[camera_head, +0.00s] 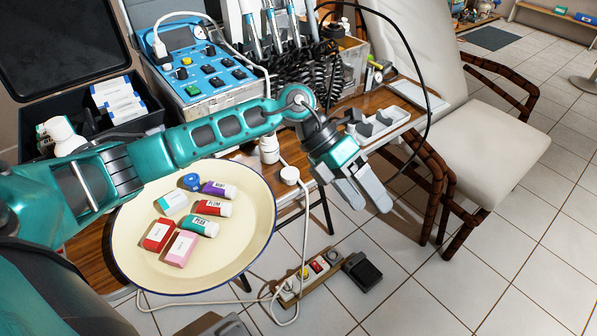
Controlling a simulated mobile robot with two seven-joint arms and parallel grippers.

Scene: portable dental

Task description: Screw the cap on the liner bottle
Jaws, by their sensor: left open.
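My left gripper (368,203) hangs open and empty at the right, beyond the table's front edge, with its fingers pointing down over the tiled floor. A small white bottle (269,150) stands upright behind the tray's right rim, left of the gripper; it may be the liner bottle, but no label is readable. A small white round piece (289,175) sits at the table edge between that bottle and the gripper; I cannot tell whether it is the cap. A blue round piece (191,181) lies on the cream tray. My right gripper is not in view.
The cream tray (135,240) holds several small labelled bottles and boxes. A blue control unit (205,85) with hoses stands behind. A white holder (375,125) sits at the table's right. A padded chair (490,150) is close on the right. A power strip (312,270) lies on the floor.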

